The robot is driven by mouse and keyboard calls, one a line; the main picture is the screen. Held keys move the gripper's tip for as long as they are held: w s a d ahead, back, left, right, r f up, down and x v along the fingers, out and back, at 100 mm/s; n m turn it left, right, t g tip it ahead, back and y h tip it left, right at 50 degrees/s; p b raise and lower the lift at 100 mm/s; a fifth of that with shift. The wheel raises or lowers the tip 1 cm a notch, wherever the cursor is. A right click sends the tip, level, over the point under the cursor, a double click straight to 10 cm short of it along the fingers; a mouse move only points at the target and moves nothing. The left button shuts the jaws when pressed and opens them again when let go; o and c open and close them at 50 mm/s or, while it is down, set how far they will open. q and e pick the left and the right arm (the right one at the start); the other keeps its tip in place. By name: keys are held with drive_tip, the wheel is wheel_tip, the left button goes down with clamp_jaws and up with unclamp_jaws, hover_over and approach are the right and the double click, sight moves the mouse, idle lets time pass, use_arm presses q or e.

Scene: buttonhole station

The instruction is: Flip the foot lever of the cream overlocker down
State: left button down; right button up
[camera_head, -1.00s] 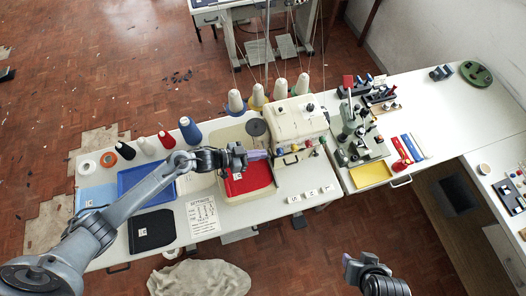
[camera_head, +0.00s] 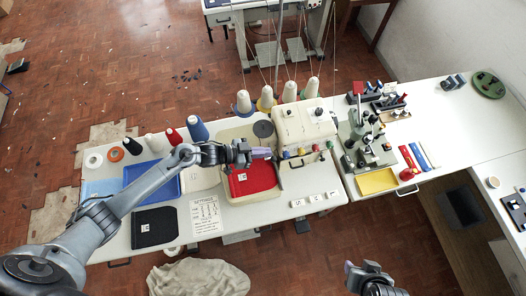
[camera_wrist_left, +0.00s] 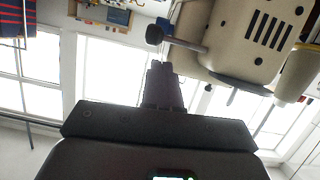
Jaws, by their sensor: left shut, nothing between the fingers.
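The cream overlocker (camera_head: 305,124) stands on the white table, with thread cones behind it and coloured knobs along its front. It also shows at the upper right of the left wrist view (camera_wrist_left: 232,28). There a dark knob on a thin rod (camera_wrist_left: 155,35) sticks out from its side; it may be the foot lever, but I cannot be sure. My left gripper (camera_head: 271,153) is shut and empty, at the machine's left front side above the red cloth. In the left wrist view its fingers (camera_wrist_left: 162,78) point toward the rod, apparently just short of it. My right gripper (camera_head: 350,268) is at the bottom, its jaws unclear.
A red cloth (camera_head: 253,180) lies below my left gripper. A blue tray (camera_head: 150,178) and thread spools (camera_head: 197,129) are to the left. A small green machine (camera_head: 364,135) and a yellow tray (camera_head: 377,181) stand right of the overlocker.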

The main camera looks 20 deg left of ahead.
use_arm(q)
drive_tip(key=d+r+p+v, duration=0.1)
drive_tip(key=r+p+v, duration=0.1)
drive_tip(key=v, duration=1)
drive_tip(key=shift+s+r, duration=0.4)
drive_tip(key=shift+s, duration=0.1)
drive_tip(key=shift+a, duration=0.1)
